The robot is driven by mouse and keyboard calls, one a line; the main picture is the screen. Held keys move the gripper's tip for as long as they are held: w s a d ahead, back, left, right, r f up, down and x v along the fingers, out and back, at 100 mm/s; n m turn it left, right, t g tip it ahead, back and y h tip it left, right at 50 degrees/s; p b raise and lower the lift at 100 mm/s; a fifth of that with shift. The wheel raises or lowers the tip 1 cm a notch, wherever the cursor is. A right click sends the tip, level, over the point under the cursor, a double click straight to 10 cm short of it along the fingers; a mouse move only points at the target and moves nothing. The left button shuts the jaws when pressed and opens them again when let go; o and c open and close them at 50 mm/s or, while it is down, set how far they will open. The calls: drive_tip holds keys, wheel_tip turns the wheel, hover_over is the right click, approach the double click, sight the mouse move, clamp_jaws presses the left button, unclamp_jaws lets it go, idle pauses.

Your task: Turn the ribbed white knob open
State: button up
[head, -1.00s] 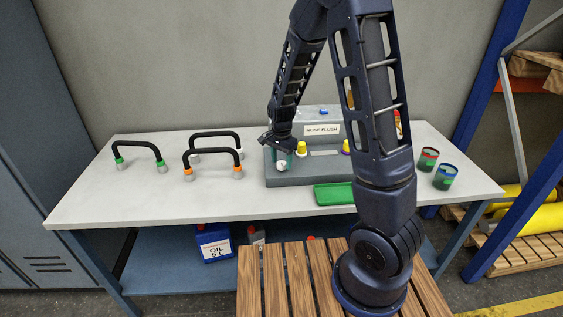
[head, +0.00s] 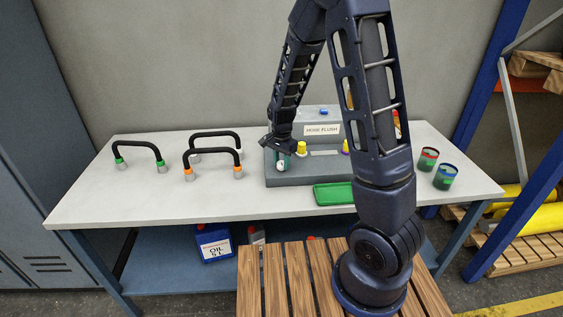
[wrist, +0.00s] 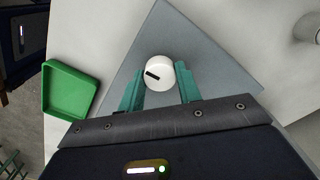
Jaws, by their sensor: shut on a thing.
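The white knob (wrist: 161,71) has a short black mark on its face. It sits at the front left of the grey hose flush unit (head: 320,181), and part of it shows in the head view (head: 282,167). My gripper (wrist: 160,80) is shut on the knob, with one teal finger on each side of it. In the head view my gripper (head: 281,158) reaches down over that corner of the unit and hides part of the knob. The ribbing cannot be made out.
A yellow-capped fitting (head: 301,148) stands close to the right of my gripper. A green tray (head: 334,194) lies in front of the unit. Hoses with green ends (head: 140,147) and orange ends (head: 213,154) stand at left. Two cans (head: 444,178) stand at right.

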sight(282, 163)
drive_tip(key=n, duration=0.4)
drive_tip(key=shift+n, duration=0.3)
drive_tip(key=n, duration=0.3)
drive_tip(key=shift+n, duration=0.3)
drive_tip(key=n, duration=0.4)
drive_tip(key=shift+n, duration=1.6)
drive_tip(key=o, duration=1)
wheel_tip(282, 163, up, 11)
